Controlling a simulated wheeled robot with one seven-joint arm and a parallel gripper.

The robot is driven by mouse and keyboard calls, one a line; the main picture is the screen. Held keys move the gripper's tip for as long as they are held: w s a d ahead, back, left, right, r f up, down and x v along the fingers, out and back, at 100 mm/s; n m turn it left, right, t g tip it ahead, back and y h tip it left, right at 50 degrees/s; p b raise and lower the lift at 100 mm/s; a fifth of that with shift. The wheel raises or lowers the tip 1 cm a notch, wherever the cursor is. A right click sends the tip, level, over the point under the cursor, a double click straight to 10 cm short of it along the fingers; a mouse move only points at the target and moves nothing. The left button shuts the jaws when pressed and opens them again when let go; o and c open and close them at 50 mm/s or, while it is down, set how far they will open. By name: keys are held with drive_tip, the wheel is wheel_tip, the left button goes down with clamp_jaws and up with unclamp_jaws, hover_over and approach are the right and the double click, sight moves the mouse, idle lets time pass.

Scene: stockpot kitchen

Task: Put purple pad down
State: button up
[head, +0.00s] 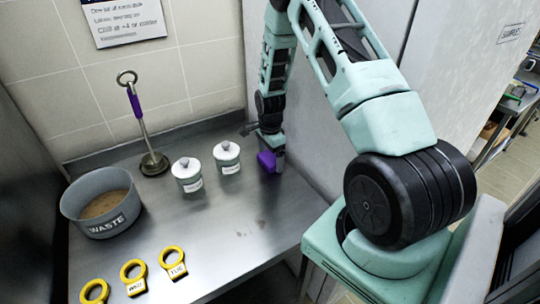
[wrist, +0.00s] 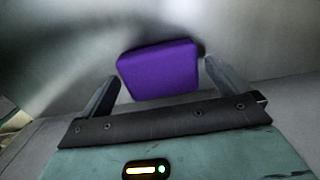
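The purple pad (head: 266,161) is at the back right of the steel counter, close to the pale wall panel. It looks like a rounded purple block, low at the counter surface. In the wrist view the pad (wrist: 160,70) lies between the two fingers of my gripper (wrist: 162,76). The fingers are spread wide, with a narrow gap showing between the pad and the right finger. The left fingertip is very close to the pad, and contact there is hard to tell. In the head view my gripper (head: 274,158) points down at the pad and partly hides it.
Two white lidded jars (head: 187,174) (head: 227,156) stand just left of my gripper. A grey WASTE pot (head: 101,203) and a purple-handled upright tool (head: 143,125) stand farther left. Several yellow rings (head: 134,276) lie along the front left. The counter's front middle (head: 235,220) is clear.

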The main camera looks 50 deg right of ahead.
sight(270, 157)
wheel_tip(270, 157, up, 12)
drive_tip(key=b, duration=0.3)
drive_tip(key=a+r+n, duration=0.4)
drive_tip(key=a+n, duration=0.2)
drive_tip(key=a, duration=0.8)
drive_tip(key=s+a+r+n+y, duration=0.1)
drive_tip(key=s+a+r+n, duration=0.1)
drive_tip(key=s+a+n, duration=0.3)
drive_tip(key=s+a+r+n, duration=0.1)
drive_tip(key=a+r+n, duration=0.15)
drive_tip(key=a, duration=0.45)
drive_tip(key=s+a+r+n, duration=0.1)
drive_tip(key=s+a+n, duration=0.4)
drive_tip(key=s, duration=0.5)
drive_tip(key=s+a+r+n, duration=0.1)
drive_tip(key=s+a+n, duration=0.5)
drive_tip(key=s+n, duration=0.4)
drive_tip(key=shift+a, duration=0.3)
drive_tip(key=shift+w, duration=0.15)
